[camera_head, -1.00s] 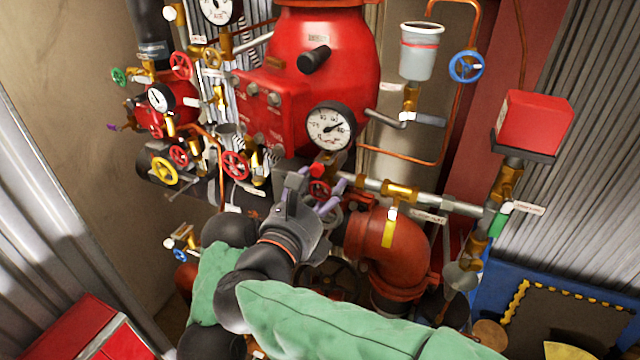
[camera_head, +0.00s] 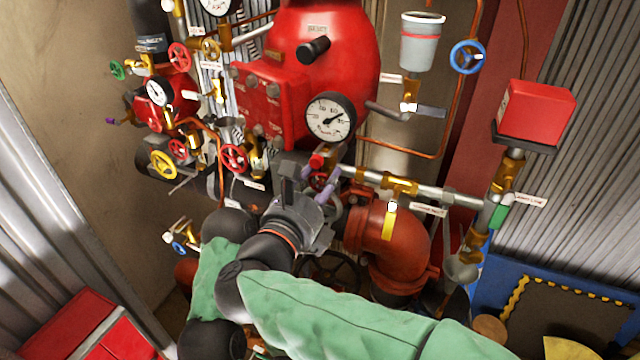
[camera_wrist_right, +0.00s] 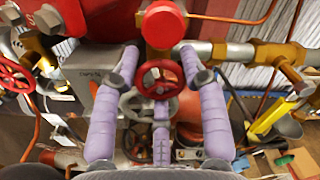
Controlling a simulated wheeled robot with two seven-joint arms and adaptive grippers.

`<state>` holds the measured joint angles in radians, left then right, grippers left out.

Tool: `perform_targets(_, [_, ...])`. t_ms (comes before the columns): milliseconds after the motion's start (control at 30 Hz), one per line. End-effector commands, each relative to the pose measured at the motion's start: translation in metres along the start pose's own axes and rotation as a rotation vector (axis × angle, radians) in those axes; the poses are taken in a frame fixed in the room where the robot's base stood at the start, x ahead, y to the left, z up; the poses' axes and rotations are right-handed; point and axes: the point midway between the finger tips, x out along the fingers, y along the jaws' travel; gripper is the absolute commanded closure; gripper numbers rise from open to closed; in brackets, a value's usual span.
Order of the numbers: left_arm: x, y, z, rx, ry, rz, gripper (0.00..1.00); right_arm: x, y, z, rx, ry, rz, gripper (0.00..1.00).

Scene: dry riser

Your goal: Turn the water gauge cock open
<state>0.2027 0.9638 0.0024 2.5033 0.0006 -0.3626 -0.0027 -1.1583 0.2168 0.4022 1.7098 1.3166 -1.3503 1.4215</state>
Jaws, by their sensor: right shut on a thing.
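A small red handwheel (camera_wrist_right: 160,78) sits between the purple fingers of my right gripper (camera_wrist_right: 159,52) in the right wrist view. Its face is towards the wrist camera. A round red knob (camera_wrist_right: 163,24) is just beyond the fingertips. In the head view my right gripper (camera_head: 321,178) reaches up from below at the pipe junction, shut on the small red handwheel (camera_head: 319,182), which is partly hidden by the fingers. The red knob (camera_head: 317,160) shows just above it. Labels are too small to read, so I cannot confirm which fitting is the water gauge cock. My left gripper is out of view.
A pressure gauge (camera_head: 330,117) is just above the gripper. A brass-fitted pipe (camera_head: 430,192) with a yellow lever (camera_head: 389,228) runs right, above an orange pipe elbow (camera_head: 395,245). Another red handwheel (camera_head: 233,158) is close on the left.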

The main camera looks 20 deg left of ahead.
Motion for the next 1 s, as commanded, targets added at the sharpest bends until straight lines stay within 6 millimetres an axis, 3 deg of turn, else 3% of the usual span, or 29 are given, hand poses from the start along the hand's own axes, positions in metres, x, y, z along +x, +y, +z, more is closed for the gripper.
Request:
perform_targets(300, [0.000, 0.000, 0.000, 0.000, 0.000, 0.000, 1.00, 0.000, -0.001, 0.002, -0.013, -0.003, 0.000, 0.89])
perform_targets(333, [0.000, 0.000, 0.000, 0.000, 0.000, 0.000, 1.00, 0.000, -0.001, 0.002, -0.012, -0.003, 0.000, 0.51])
perform_targets(400, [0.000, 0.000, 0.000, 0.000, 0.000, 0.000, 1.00, 0.000, -0.001, 0.002, -0.012, -0.003, 0.000, 0.32])
perform_targets(767, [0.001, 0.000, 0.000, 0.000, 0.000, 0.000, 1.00, -0.001, -0.001, 0.001, -0.013, -0.002, 0.000, 0.32])
perform_targets(1000, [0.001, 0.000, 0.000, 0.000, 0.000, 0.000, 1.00, -0.029, 0.000, 0.002, -0.012, -0.005, 0.002, 0.32])
